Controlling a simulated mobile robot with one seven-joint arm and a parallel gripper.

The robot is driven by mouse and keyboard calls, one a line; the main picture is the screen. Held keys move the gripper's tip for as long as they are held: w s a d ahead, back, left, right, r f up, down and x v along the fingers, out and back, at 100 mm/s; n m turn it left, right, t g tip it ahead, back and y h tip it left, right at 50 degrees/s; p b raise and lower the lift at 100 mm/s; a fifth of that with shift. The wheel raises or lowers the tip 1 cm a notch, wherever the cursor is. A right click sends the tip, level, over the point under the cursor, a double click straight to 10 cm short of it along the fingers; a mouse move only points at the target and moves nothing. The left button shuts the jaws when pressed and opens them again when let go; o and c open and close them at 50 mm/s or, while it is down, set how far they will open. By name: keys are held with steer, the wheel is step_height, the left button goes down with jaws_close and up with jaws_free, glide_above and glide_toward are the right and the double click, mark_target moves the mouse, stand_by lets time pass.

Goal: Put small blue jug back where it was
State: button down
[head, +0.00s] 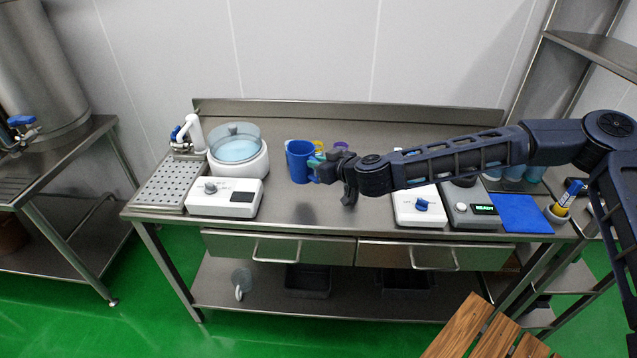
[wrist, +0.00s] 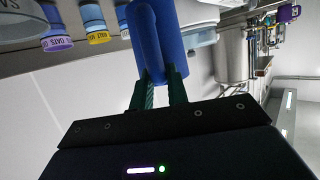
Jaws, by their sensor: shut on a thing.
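The small blue jug (head: 299,162) is near the middle of the steel table in the head view, just left of my gripper (head: 326,166). In the wrist view the blue jug (wrist: 158,38) stands between the green fingertips of my gripper (wrist: 160,90), which are shut on it. In the head view, part of the jug's right side is hidden by my gripper. I cannot tell whether the jug's base touches the table.
Lidded containers (wrist: 92,22) are close beside the jug. A white machine with a clear bowl (head: 238,150) stands to the left, by a perforated drain tray (head: 165,186). White (head: 418,207) and grey (head: 470,208) devices and a blue mat (head: 520,213) are at right. The table's front middle is clear.

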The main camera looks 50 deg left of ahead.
steer(key=shift+f, duration=3.65)
steer(key=c, duration=1.4)
jaws_free()
steer(key=shift+f, duration=0.1)
steer(key=shift+o, duration=0.2)
steer(key=shift+d+r, duration=0.4)
steer(key=shift+d, duration=0.25)
steer(key=v, duration=1)
steer(key=shift+d, duration=0.3)
